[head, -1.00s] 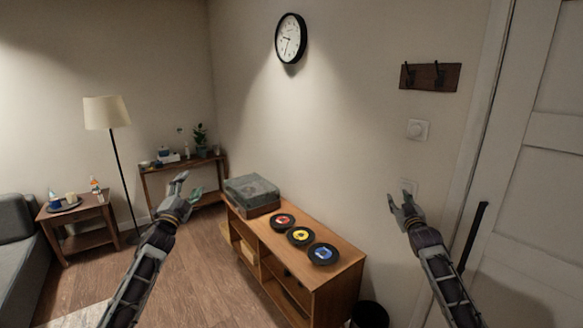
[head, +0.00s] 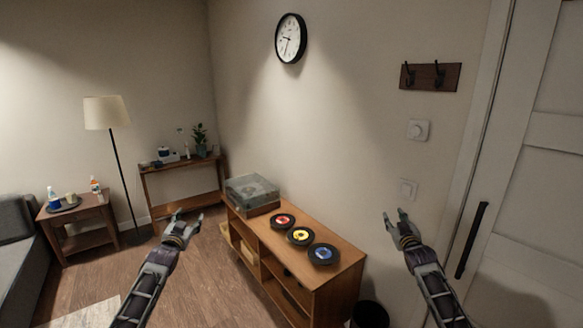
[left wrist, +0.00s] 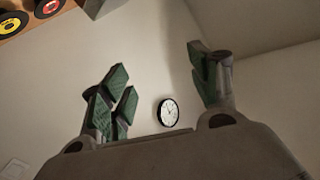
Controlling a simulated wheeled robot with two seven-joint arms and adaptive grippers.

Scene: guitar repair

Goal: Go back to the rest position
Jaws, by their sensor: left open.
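My left gripper (head: 188,214) is in the air at left of centre in the head view, over the wood floor and left of the record cabinet. Its fingers are apart and nothing is between them. The left wrist view also shows this left gripper (left wrist: 160,65), with green finger pads spread wide. My right gripper (head: 394,214) is raised in front of the wall at the right. Its fingertips are apart and it looks empty.
A wooden cabinet (head: 338,268) bears a record player (head: 252,192) and records with red (head: 282,221), yellow (head: 300,236) and blue (head: 323,254) labels. A black bin (head: 370,314) stands beside it. A door (head: 535,190) is at right, a side table (head: 85,222) at left.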

